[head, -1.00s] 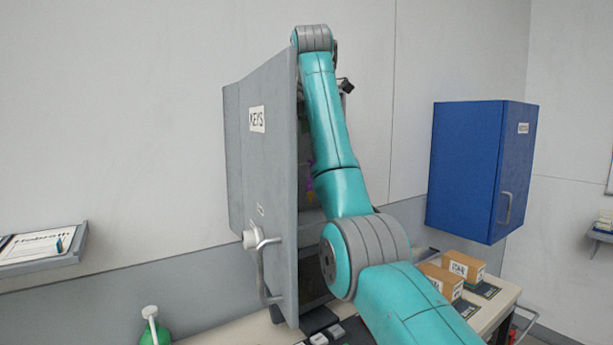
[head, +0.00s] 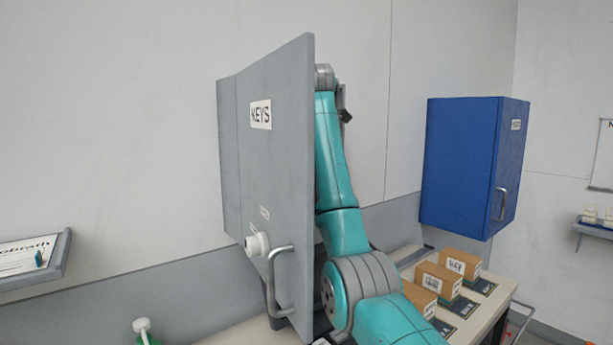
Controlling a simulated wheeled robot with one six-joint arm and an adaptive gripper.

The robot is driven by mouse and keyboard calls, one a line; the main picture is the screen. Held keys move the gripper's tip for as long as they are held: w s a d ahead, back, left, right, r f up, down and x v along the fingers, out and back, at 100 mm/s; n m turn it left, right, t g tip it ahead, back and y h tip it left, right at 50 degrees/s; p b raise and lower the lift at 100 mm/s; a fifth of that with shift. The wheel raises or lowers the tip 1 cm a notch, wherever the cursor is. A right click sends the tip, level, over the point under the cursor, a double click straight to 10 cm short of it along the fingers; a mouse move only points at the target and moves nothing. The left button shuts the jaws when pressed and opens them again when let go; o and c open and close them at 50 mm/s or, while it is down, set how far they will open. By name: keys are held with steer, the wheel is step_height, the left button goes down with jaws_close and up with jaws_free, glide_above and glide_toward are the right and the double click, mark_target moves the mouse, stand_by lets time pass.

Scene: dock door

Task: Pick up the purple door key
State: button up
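The grey key cabinet (head: 229,150) hangs on the wall. Its door (head: 285,180), labelled KEYS, stands open and faces me, with a handle and a round white knob. The purple door key is hidden now, and so is the inside of the cabinet. My arm reaches up behind the open door, on its right side. My gripper is hidden behind the door, so I cannot see whether it holds anything.
A blue cabinet (head: 462,165) hangs on the wall at right. Below it, several cardboard boxes (head: 460,264) stand on the bench (head: 495,302). A grey shelf (head: 55,266) with a paper is at far left. A green bottle with a white top (head: 143,328) stands at lower left.

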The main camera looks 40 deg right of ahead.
steer(key=c, duration=1.1)
